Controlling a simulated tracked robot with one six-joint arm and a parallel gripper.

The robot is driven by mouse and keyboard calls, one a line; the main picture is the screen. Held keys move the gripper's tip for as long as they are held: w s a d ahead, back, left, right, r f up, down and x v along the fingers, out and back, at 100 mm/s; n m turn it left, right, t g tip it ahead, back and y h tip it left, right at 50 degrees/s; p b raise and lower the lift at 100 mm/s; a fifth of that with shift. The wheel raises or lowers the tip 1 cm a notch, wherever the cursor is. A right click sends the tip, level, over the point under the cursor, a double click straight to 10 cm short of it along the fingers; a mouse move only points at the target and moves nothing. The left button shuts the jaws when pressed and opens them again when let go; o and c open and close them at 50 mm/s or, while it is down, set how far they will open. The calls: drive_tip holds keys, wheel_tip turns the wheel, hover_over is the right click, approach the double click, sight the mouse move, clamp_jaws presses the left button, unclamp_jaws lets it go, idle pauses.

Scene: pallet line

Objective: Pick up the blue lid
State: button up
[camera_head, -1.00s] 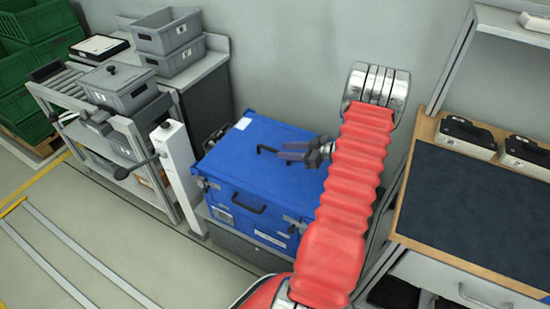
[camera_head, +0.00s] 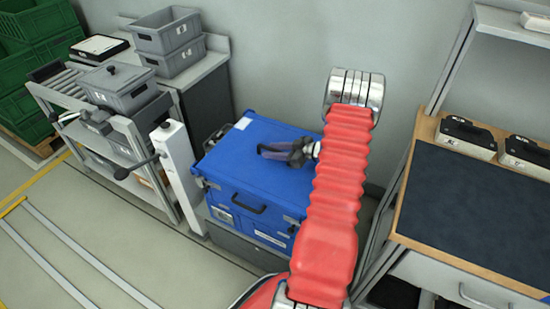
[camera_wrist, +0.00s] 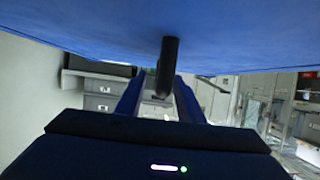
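The blue lid (camera_head: 235,160) lies flat on top of a blue box (camera_head: 230,208) in the head view. Its dark handle is hidden behind my gripper (camera_head: 263,152) there. My gripper is low over the middle of the lid, pointing left.
A white post (camera_head: 178,175) stands close left of the box, beside a grey rack with grey bins (camera_head: 118,92). A workbench with a dark mat (camera_head: 480,205) is at the right. The wall is close behind the box.

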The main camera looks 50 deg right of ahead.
drive_tip(key=shift+w, duration=0.1)
drive_tip(key=shift+c, duration=0.3)
clamp_jaws()
idle(0.4)
idle(1.0)
